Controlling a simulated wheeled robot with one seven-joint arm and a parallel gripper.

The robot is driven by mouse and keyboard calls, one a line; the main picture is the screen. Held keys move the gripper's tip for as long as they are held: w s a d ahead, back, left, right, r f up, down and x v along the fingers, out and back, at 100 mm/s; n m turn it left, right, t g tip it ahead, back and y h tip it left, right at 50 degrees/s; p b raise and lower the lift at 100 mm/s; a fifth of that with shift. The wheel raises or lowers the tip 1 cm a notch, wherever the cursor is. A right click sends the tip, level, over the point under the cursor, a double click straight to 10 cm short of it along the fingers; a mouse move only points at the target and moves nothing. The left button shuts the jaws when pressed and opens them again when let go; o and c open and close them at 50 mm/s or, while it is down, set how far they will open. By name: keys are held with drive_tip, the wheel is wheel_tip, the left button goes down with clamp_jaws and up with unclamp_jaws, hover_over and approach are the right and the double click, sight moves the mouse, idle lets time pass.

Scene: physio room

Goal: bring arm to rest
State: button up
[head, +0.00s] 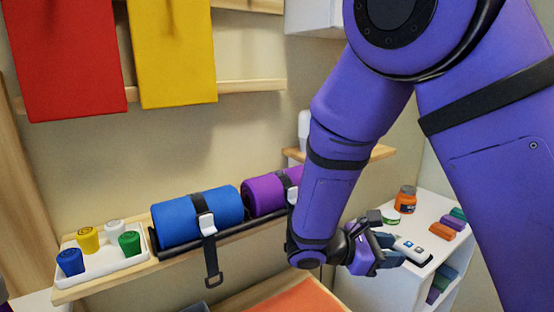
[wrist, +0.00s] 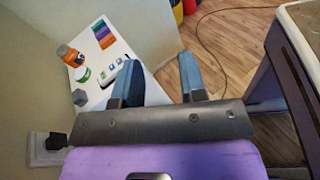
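My purple arm reaches down across the right half of the head view. My gripper (head: 394,250) is at its lower end, in front of the white cabinet at the right. In the wrist view my gripper (wrist: 158,72) has its two blue-grey fingers spread apart, with nothing held between them. A white handheld device with buttons (head: 412,250) appears just beside the fingers in the head view. In the wrist view that device (wrist: 117,76) lies on the cabinet top, beyond the left finger. I cannot tell the exact gap between it and the fingers.
The white cabinet top (head: 429,210) also bears an orange jar (head: 405,199) and several coloured blocks. A wall shelf at left holds a blue roll (head: 197,216), a purple roll (head: 264,194) and a white tray (head: 102,268) of coloured cups.

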drive_tip(key=s+d+r+m+t+y, duration=0.2)
drive_tip(key=s+d+r+m+y, duration=0.1)
drive_tip(key=s+r+m+y, duration=0.5)
drive_tip(key=s+d+r+m+t+y, duration=0.2)
drive_tip(key=s+d+r+m+y, duration=0.2)
drive_tip(key=s+r+m+y, duration=0.4)
drive_tip(key=shift+s+d+r+m, duration=0.25)
drive_tip(key=shift+s+r+m, duration=0.25)
drive_tip(key=shift+r, duration=0.4)
idle(1.2)
